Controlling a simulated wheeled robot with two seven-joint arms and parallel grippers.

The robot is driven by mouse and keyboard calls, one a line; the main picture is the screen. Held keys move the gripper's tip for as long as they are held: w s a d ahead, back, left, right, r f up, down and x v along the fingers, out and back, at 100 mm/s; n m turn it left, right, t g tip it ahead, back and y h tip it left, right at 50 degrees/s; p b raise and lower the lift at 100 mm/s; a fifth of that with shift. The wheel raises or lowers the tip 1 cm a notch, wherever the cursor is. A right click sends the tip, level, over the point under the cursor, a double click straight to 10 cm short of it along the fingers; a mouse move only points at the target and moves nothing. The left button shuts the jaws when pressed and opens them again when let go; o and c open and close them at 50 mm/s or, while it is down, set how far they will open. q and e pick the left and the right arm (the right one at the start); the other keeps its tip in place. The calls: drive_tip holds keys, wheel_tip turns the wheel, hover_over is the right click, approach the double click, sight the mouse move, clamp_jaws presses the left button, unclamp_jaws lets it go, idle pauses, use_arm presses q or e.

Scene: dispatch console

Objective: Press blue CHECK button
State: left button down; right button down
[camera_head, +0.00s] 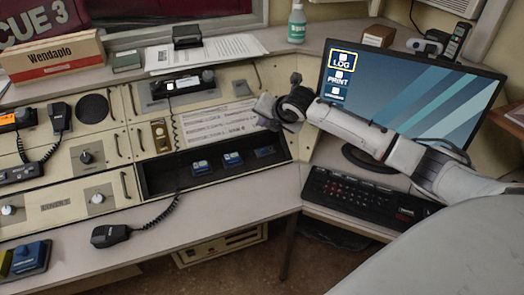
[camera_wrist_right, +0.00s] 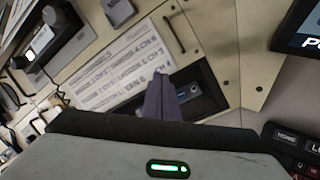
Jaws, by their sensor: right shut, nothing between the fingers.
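Blue buttons stand in the dark recessed tray of the console: one on the left (camera_head: 201,167) and one in the middle (camera_head: 233,160). Another blue button (camera_head: 32,255) sits beside a yellow one at the lower left. I cannot read which is marked CHECK. My right gripper (camera_head: 266,110) is shut and empty, above the console near the tray's right end. In the right wrist view its closed fingers (camera_wrist_right: 168,95) point toward the dark tray and cover part of it. My left gripper is not in view.
A monitor (camera_head: 420,95) shows LOG framed in yellow. A keyboard (camera_head: 365,197) lies in front of it, below my right arm. A handset (camera_head: 110,235) with a coiled cord lies on the desk edge. A green bottle (camera_head: 297,24) stands at the back.

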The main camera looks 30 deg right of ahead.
drive_tip(key=b, duration=0.7)
hover_over(262, 151)
drive_tip(key=f, duration=0.4)
drive_tip(key=s+f, duration=0.1)
drive_tip(key=f, duration=0.1)
drive_tip(key=shift+f, duration=1.25)
drive_tip(key=shift+f, duration=0.4)
